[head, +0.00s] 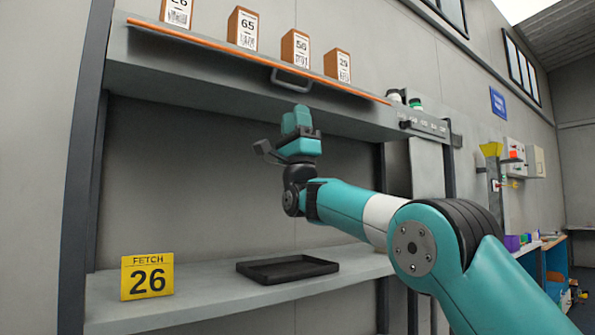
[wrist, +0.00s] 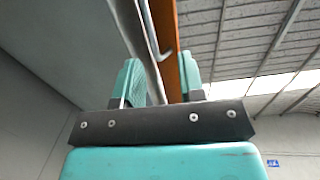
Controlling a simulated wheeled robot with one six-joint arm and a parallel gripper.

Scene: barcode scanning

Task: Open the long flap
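The long flap (head: 205,44) shows as a long orange edge along the front of the upper shelf, sloping down to the right in the head view. A grey U-shaped handle (head: 290,88) sits near its middle. My gripper (head: 297,118) points upward just below the handle. In the wrist view, my gripper (wrist: 160,80) has its two teal fingers apart. The orange edge of the flap (wrist: 166,45) and the thin grey handle (wrist: 152,35) show above and between the fingers. I cannot tell whether a finger touches the handle.
Several numbered brown boxes (head: 243,28) stand on the upper shelf (head: 200,70). On the lower shelf (head: 205,303) are a black tray (head: 287,269) and a yellow "FETCH 26" sign (head: 147,277). A yellow-topped stand (head: 491,150) is at the right. The space between the shelves is mostly clear.

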